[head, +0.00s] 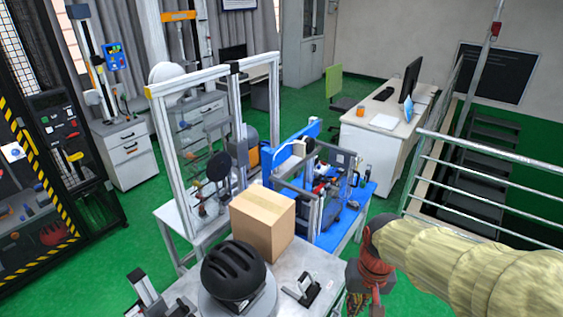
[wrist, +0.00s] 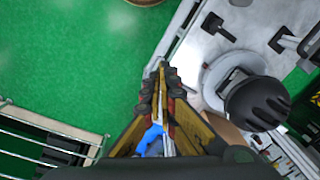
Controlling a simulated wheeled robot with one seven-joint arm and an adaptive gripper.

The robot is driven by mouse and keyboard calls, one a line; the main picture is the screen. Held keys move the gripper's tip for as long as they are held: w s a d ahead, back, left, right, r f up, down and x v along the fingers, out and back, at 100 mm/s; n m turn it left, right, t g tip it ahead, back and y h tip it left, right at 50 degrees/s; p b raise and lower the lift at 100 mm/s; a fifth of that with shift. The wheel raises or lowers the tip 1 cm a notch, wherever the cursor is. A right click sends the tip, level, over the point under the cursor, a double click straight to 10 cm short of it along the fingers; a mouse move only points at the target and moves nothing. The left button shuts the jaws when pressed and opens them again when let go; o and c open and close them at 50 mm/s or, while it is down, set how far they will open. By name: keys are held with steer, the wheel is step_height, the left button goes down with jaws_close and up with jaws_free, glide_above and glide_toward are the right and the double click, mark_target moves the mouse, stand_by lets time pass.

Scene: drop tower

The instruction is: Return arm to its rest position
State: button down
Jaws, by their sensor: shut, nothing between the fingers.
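My arm (head: 470,262), in a pale yellow sleeve, reaches in from the right in the head view. My gripper (head: 364,300) hangs down at its end, to the right of the grey metal table (head: 318,268). In the wrist view my gripper (wrist: 160,72) points over the green floor and the table's edge. Its fingers come together at the tips, with nothing held between them.
A black helmet (head: 233,270) and a cardboard box (head: 263,222) stand on the table. Behind are a blue machine (head: 352,212) and an aluminium frame (head: 165,160). A metal railing (head: 470,160) runs behind my arm.

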steer(key=s+d+r+t+b, duration=0.1)
steer(key=s+r+t+b, duration=0.1)
steer(key=s+t+b, duration=0.3)
steer(key=s+b, duration=0.3)
steer(key=b, duration=0.1)
steer(key=shift+s+d+r+n+h, duration=0.3)
steer(key=shift+s+d+r+n, duration=0.05)
steer(key=shift+d+n, duration=0.05)
stand_by(0.4)
